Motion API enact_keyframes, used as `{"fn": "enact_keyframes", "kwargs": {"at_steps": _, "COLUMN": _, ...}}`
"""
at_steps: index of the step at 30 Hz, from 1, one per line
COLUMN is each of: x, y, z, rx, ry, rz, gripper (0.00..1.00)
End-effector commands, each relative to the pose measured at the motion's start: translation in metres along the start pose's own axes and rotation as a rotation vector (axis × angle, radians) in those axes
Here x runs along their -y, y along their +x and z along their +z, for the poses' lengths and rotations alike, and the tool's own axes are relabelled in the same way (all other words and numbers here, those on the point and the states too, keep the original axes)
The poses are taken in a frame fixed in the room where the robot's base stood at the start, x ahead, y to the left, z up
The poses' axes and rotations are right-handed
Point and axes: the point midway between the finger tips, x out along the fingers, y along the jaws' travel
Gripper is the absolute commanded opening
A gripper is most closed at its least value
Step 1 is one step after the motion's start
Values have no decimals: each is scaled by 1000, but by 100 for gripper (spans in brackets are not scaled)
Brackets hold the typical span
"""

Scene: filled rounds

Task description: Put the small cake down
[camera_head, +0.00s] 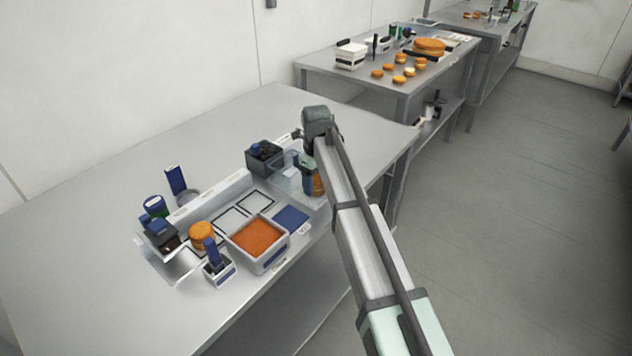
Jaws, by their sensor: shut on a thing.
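My gripper (309,168) is over the right end of the near table's work area, partly hidden by my own arm. It is shut on a small orange-brown cake (318,184), which shows only in part beside the arm. I cannot tell whether the cake touches the surface below it. Another round orange cake (201,235) stands on the left part of the work area.
A white tub with orange filling (257,237) stands at the front, beside a blue pad (291,217). White outlined squares (229,219) lie behind it. A dark box (263,158) and clear panels stand near my gripper. Blue-handled tools (212,252) stand left.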

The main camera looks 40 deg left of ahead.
Motion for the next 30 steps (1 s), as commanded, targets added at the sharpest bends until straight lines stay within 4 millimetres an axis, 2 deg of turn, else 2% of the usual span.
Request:
{"fn": "enact_keyframes", "kwargs": {"at_steps": 13, "x": 0, "y": 7, "z": 0, "rx": 1, "ry": 0, "rz": -1, "gripper": 52}}
{"fn": "enact_keyframes", "kwargs": {"at_steps": 14, "x": 0, "y": 6, "z": 0, "rx": 1, "ry": 0, "rz": -1, "gripper": 69}}
{"fn": "enact_keyframes", "kwargs": {"at_steps": 21, "x": 0, "y": 6, "z": 0, "rx": 1, "ry": 0, "rz": -1, "gripper": 91}}
{"fn": "enact_keyframes", "kwargs": {"at_steps": 30, "x": 0, "y": 4, "z": 0, "rx": 1, "ry": 0, "rz": -1, "gripper": 91}}
